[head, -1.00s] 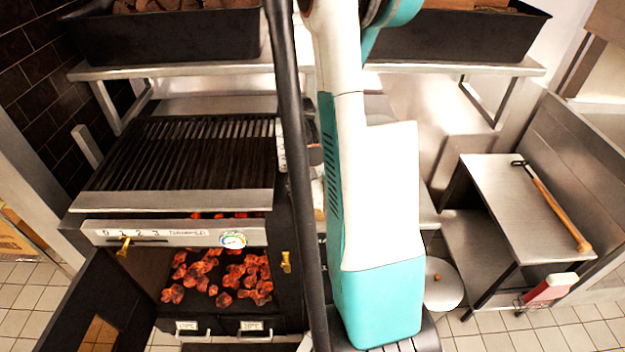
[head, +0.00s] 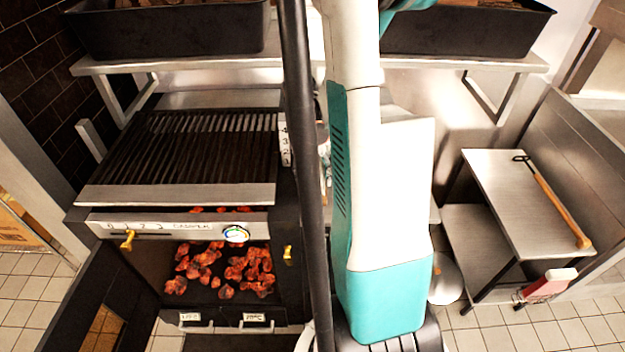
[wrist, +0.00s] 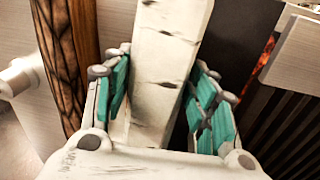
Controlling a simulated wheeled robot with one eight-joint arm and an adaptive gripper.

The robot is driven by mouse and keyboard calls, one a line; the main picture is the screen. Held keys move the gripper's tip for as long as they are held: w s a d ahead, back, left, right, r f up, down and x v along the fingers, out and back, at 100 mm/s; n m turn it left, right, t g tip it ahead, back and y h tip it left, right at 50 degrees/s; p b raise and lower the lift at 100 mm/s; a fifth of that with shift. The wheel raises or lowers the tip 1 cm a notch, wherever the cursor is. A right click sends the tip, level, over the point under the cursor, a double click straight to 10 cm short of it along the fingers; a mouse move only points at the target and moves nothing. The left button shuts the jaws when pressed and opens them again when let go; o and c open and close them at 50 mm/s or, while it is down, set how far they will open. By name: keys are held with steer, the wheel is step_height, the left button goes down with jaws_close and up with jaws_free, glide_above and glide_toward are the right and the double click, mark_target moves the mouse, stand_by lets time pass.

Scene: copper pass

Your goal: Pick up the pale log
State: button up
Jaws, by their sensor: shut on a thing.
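The pale log (wrist: 164,48), white with short dark marks like birch bark, runs up the middle of the wrist view between the teal finger pads. My gripper (wrist: 162,85) is shut on it, one finger on each side. The log's top end runs out of the wrist view, and its lower part is hidden behind the gripper's palm. In the head view my arm covers the middle, and neither the gripper nor the pale log can be made out there.
A brown, rough-barked log (wrist: 68,65) stands left of the gripper. The grill grate (head: 195,147) sits above glowing coals (head: 225,268). Black bins (head: 165,28) of wood stand on the upper shelf (head: 200,62). A steel side table (head: 510,205) at right holds a wooden-handled tool (head: 560,208).

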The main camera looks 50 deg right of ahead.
step_height(320, 180, up, 16)
steer(key=p, duration=0.3)
steer(key=shift+p, duration=0.3)
steer(key=shift+f, duration=0.1)
